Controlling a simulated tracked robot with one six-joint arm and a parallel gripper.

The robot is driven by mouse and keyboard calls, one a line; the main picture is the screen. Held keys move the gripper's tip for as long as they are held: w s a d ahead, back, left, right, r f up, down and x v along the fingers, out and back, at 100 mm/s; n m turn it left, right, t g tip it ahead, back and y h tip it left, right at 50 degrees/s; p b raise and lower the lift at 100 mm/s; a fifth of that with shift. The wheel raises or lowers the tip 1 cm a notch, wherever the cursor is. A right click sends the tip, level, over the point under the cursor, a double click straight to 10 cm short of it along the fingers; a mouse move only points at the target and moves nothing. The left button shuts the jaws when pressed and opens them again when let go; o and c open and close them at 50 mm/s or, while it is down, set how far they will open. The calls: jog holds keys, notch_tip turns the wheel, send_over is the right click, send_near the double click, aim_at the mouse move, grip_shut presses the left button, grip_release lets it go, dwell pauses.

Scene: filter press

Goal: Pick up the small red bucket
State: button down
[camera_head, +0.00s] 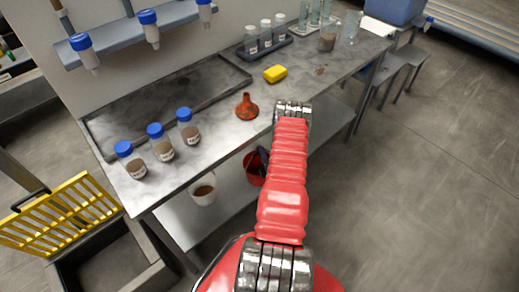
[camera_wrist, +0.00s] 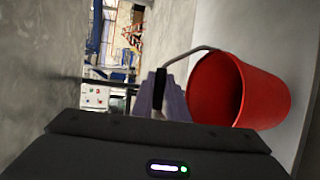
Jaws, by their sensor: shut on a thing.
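The small red bucket (camera_wrist: 268,92) is at the right of the wrist view, appearing on its side in this turned picture, its open mouth facing left. Its thin grey handle (camera_wrist: 190,55) arcs over to my gripper (camera_wrist: 160,92), whose fingers are shut on it. In the head view the red bucket (camera_head: 253,172) shows beside my red arm, below the bench top's front edge and partly hidden by the arm. The dark tip of my gripper (camera_head: 262,155) is at its upper right. I cannot tell whether the bucket touches the lower shelf.
A white bucket (camera_head: 203,190) stands left on the lower shelf (camera_head: 180,217). A yellow grate (camera_head: 60,215) is at left. Floor at right is clear.

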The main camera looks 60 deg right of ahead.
jog(key=shift+f+v, duration=0.15)
jog(key=shift+v, duration=0.8)
jog(key=shift+f+v, duration=0.15)
jog(key=shift+v, duration=0.8)
jog(key=shift+f+v, duration=0.2)
jog(key=shift+v, duration=0.75)
jog(key=shift+s, duration=0.2)
